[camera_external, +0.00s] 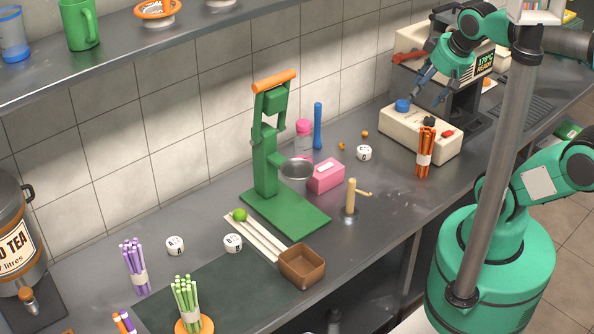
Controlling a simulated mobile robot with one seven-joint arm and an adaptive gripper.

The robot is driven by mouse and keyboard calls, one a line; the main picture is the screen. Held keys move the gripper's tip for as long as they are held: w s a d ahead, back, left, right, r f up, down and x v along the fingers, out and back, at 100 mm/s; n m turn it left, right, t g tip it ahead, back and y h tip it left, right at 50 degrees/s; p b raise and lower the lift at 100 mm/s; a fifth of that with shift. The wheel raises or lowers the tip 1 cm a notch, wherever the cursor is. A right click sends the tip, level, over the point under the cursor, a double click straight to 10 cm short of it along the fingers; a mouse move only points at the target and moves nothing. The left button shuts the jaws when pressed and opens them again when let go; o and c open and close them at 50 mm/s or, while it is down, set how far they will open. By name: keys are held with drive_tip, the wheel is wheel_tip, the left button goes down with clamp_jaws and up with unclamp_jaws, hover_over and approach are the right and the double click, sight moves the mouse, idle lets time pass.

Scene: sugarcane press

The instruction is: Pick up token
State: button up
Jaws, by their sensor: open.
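Several small white round pieces with dark marks are the likeliest tokens; I cannot tell which one is meant. One (364,153) lies at the back of the counter, left of a cream box. Two more, a left one (175,245) and a right one (233,242), lie at the front left near a dark mat. My gripper (426,97) is open, pointing down above the cream box (432,136), right of a blue round piece (402,105) on its top. No object shows between the fingers. My gripper is apart from all the white pieces.
A green press (267,150) with an orange handle stands mid-counter, with a metal pot (296,175) and pink box (326,177) beside it. Orange sticks (425,155) stand before the cream box. A wooden peg (350,198) and brown tray (302,266) are nearer the front.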

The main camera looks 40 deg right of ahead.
drive_tip(key=shift+o, duration=0.5)
drive_tip(key=shift+w+a+r, duration=0.1)
drive_tip(key=shift+w, duration=0.05)
drive_tip(key=w+a+m+g+p, duration=0.1)
drive_tip(key=w+a+m+p, duration=0.1)
drive_tip(key=w+a, duration=0.7)
drive_tip(key=m+g+p, duration=0.5)
drive_tip(key=m, duration=0.3)
hover_over(233, 240)
wheel_tip(233, 240, down, 30)
drive_tip(key=f, duration=0.1)
drive_tip(key=shift+r, duration=0.3)
drive_tip(key=shift+f, duration=0.1)
drive_tip(key=shift+f+b, duration=0.35)
drive_tip(key=shift+f, duration=3.85)
